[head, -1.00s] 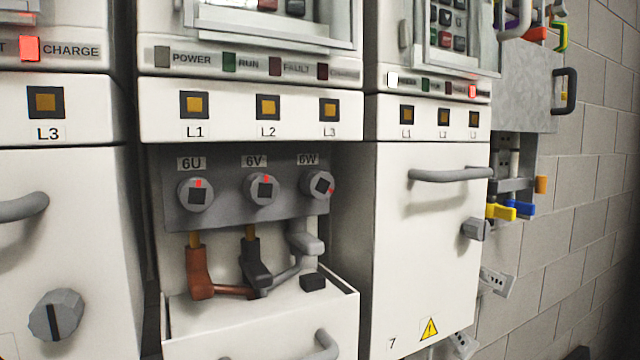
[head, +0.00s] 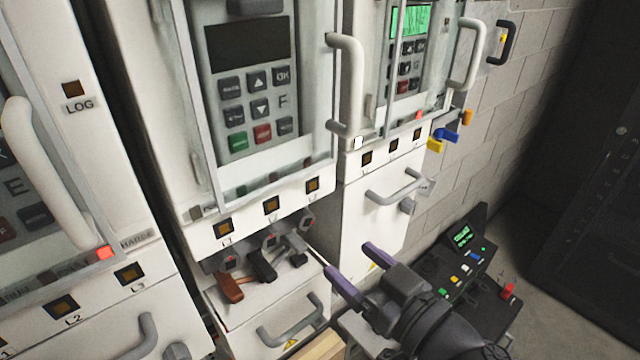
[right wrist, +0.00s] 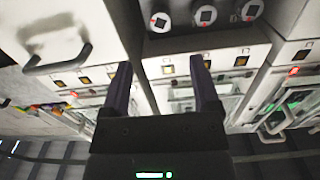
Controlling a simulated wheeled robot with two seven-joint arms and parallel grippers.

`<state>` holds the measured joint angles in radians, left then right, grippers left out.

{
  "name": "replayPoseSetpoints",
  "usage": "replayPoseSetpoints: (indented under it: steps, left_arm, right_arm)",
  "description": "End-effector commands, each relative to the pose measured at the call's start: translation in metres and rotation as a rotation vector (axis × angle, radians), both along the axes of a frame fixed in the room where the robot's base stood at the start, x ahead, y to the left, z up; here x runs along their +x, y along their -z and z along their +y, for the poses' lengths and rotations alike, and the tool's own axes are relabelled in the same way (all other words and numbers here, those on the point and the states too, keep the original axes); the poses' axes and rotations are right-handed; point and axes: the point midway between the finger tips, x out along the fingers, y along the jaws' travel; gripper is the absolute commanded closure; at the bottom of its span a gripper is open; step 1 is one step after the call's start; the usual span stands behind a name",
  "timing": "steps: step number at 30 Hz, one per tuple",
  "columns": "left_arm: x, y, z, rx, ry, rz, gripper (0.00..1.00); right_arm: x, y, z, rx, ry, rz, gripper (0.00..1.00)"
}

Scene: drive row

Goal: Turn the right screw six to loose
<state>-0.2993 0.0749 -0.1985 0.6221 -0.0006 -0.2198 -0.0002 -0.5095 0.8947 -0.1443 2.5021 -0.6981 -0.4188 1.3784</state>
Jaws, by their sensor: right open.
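The right screw, 6W (head: 307,221), is a round grey knob with a dark square centre and a red mark, at the right end of a row of three. In the right wrist view, which is upside down, 6W (right wrist: 160,22) is the leftmost knob. The screws 6V (head: 270,240) and 6U (head: 230,262) sit beside it. My right gripper (head: 348,257) has purple fingers, open and empty, to the right of and apart from the screws. In the right wrist view the open fingers (right wrist: 160,62) are in front of the cabinet. My left gripper is not in view.
Orange, black and grey cable plugs (head: 262,266) stand below the screws. The cabinet at right has a protruding grey handle (head: 393,188). A black control console (head: 470,265) stands behind my right arm.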

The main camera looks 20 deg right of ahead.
Motion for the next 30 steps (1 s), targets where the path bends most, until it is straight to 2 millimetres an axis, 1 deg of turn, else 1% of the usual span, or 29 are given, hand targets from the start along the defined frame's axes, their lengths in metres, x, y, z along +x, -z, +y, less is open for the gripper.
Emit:
replayPoseSetpoints:
  steps: [1,2,8,9,14,17,22,25,30]
  left_arm:
    - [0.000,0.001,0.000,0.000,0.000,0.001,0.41]
    - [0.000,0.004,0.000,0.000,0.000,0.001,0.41]
    - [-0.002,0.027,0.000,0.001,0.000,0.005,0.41]
    - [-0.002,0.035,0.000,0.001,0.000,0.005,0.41]
    - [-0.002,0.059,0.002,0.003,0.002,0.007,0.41]
    - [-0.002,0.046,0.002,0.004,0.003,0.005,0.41]
    - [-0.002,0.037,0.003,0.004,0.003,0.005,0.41]
    - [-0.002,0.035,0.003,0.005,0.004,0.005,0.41]
    - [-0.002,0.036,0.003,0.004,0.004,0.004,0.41]
  right_arm:
    - [0.000,-0.004,0.003,0.007,-0.009,-0.008,0.21]
    - [0.002,-0.003,0.004,0.009,-0.010,-0.011,0.21]
    - [0.024,0.002,0.011,0.002,-0.008,-0.012,0.21]
    - [0.029,0.004,0.012,0.010,-0.007,-0.016,0.21]
    - [0.045,0.005,0.018,0.006,-0.006,-0.012,0.21]
    - [0.063,-0.003,0.024,0.010,-0.003,-0.005,0.21]
    - [0.085,-0.003,0.032,0.008,-0.002,-0.004,0.21]
    - [0.090,-0.002,0.034,0.007,-0.005,-0.004,0.21]
    - [0.092,-0.001,0.035,0.006,-0.005,-0.004,0.21]
